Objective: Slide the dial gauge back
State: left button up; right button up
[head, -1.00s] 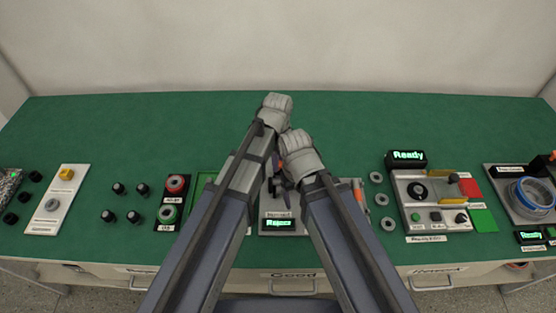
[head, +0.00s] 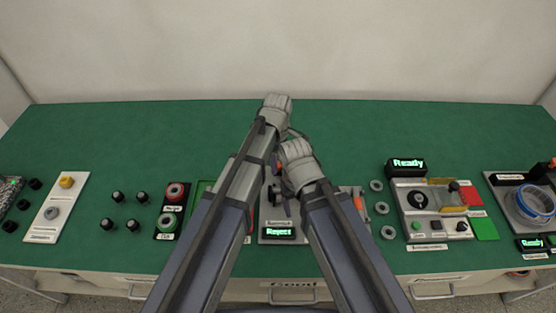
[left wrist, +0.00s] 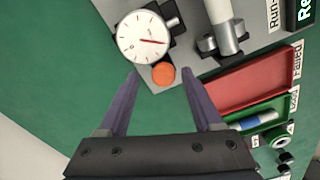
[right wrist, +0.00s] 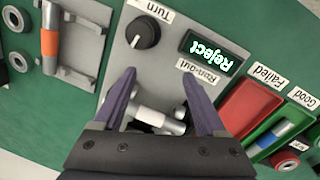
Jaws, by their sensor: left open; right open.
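The dial gauge (left wrist: 143,38), with a white face and red needle, shows in the left wrist view on the grey run-out station. An orange knob (left wrist: 163,75) is beside it. My left gripper (left wrist: 160,72) is open, with its fingertips on either side of the knob; contact cannot be told. My right gripper (right wrist: 158,72) is open over the station, near a silver and white shaft part (right wrist: 150,116). The station's display (right wrist: 208,50) reads "Reject", and a black Turn knob (right wrist: 143,33) is beside it. In the head view my arms hide most of the station.
A red tray (right wrist: 250,108) and a green tray (right wrist: 270,140) lie beside the station; a part with a blue band (right wrist: 282,132) is in the green one. A "Ready" station (head: 425,210) stands to the right. The rear of the green bench is clear.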

pick_arm(q)
jog(key=shift+r, duration=0.15)
pick_arm(e)
jog(key=shift+r, duration=0.15)
pick_arm(q)
notch_tip(320, 180, up, 8)
jog(key=p, duration=0.8)
jog(key=shift+f, duration=0.2)
pick_arm(e)
notch_tip(320, 180, up, 8)
jog(key=shift+f, duration=0.25)
pick_arm(q)
jog(key=shift+f, duration=0.1)
